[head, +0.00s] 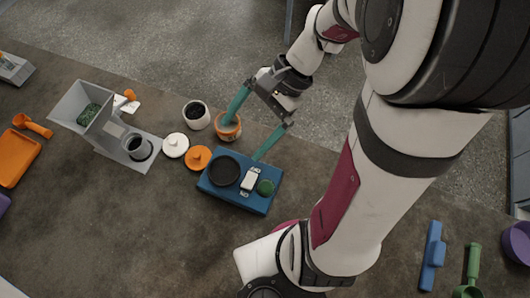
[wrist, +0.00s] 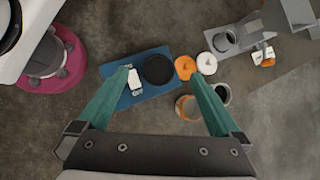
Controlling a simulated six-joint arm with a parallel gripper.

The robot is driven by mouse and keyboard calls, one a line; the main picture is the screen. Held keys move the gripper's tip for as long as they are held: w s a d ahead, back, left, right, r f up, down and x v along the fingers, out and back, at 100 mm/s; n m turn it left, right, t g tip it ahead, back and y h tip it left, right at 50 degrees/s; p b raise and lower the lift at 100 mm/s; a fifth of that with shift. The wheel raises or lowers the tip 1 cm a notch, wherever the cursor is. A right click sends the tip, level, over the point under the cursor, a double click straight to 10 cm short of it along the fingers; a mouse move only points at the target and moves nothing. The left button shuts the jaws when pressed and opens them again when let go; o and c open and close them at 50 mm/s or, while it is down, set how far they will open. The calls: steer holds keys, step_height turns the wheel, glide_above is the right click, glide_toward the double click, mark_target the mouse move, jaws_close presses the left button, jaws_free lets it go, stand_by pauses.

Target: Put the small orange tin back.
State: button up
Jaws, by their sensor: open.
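The small orange tin (head: 229,133) stands on the table behind the blue device, its top partly covered by one finger in the head view. In the wrist view the tin (wrist: 184,108) shows beside the right-hand finger, which hides part of it. An orange lid with a knob (head: 198,158) lies apart from it, near the blue device's left corner. My gripper (head: 242,138) is open with nothing between its teal fingers. One finger overlaps the tin, the other overlaps the blue device's back edge; I cannot tell the heights or any contact. The wrist view shows the gripper (wrist: 158,73) spread wide.
The blue device (head: 238,198) has a black round plate and a green knob. A white tin with dark contents (head: 196,114) and a white lid (head: 176,145) are near the orange tin. A grey machine (head: 128,148) stands left. The front table is mostly clear.

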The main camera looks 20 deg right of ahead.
steer(key=s+a+r+n+h, duration=0.1)
steer(key=s+n+h, duration=0.4)
steer(key=s, duration=0.6)
steer(key=r+n, duration=0.1)
steer(key=n, duration=0.1)
steer(key=shift+s+a+r+n+t+h, duration=0.25)
steer(key=shift+r+n+t+h, duration=0.05)
steer(key=shift+r+n+h, duration=0.1)
